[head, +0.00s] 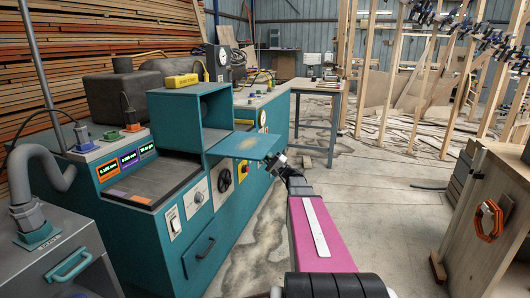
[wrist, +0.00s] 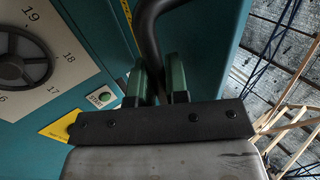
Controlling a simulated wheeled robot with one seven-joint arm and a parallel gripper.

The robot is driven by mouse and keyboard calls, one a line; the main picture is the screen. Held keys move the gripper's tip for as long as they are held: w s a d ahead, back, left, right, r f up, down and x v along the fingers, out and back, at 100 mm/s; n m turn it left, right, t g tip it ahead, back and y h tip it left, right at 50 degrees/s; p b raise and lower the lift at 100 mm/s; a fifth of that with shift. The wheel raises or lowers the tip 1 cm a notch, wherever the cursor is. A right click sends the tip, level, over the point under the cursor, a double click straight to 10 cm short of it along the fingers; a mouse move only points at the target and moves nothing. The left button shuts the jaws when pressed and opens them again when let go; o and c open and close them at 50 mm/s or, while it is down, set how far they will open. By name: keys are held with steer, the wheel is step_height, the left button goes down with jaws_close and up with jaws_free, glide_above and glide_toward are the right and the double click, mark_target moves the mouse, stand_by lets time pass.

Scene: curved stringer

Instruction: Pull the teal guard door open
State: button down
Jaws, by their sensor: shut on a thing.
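The teal guard door (head: 246,146) is a flat panel at the open front of a teal box-like housing (head: 186,116) on the machine. It stands out from the housing at a low, nearly level angle, and the housing's inside shows. My gripper (head: 279,162) is at the door's outer edge. In the wrist view, a dark curved handle bar (wrist: 150,30) runs between the two green fingers of my gripper (wrist: 161,85), which are shut on it. The teal panel (wrist: 205,45) fills the area right of the bar. Where the handle joins the door is not clear.
A dial (head: 224,181) and a drawer with a handle (head: 205,247) are on the machine's front below the door. The dial also shows in the wrist view (wrist: 25,65), near a green button (wrist: 103,97). A wooden cabinet (head: 490,215) stands right.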

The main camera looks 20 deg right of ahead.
steer(key=shift+f, duration=0.15)
steer(key=c, duration=1.2)
jaws_free()
steer(key=shift+o, duration=0.2)
steer(key=v, duration=1)
steer(key=shift+s+d+f, duration=0.2)
steer(key=shift+d+f, duration=0.05)
